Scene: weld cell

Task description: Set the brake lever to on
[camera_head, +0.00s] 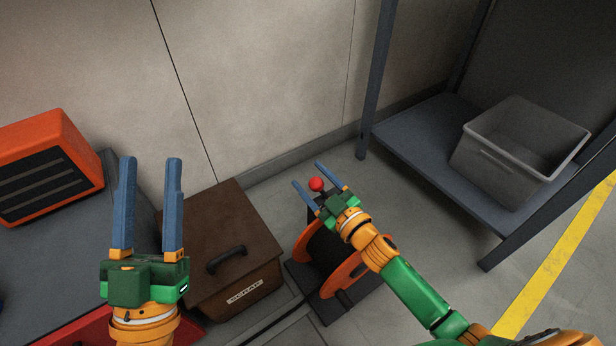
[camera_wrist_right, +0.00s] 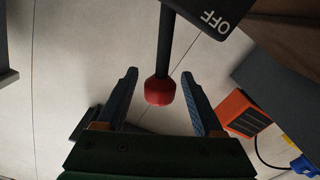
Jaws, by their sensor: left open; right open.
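The brake lever has a red knob (camera_head: 316,184) on a dark rod. In the right wrist view the red knob (camera_wrist_right: 160,92) hangs from the black rod (camera_wrist_right: 165,45), beside a dark plate marked OFF (camera_wrist_right: 215,20). My right gripper (camera_head: 320,173) is open, with the knob between its two blue fingers in the picture; I see no finger touching it. The orange reel (camera_head: 345,275) below the lever is partly covered by my right arm. My left gripper (camera_head: 147,160) is open and empty, upright at the left, far from the lever.
A brown SCRAP box (camera_head: 240,225) with a black handle stands left of the reel. An orange machine (camera_head: 45,165) is on a grey bench at the far left. A shelf (camera_head: 425,150) with a grey bin (camera_head: 480,160) stands at the right.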

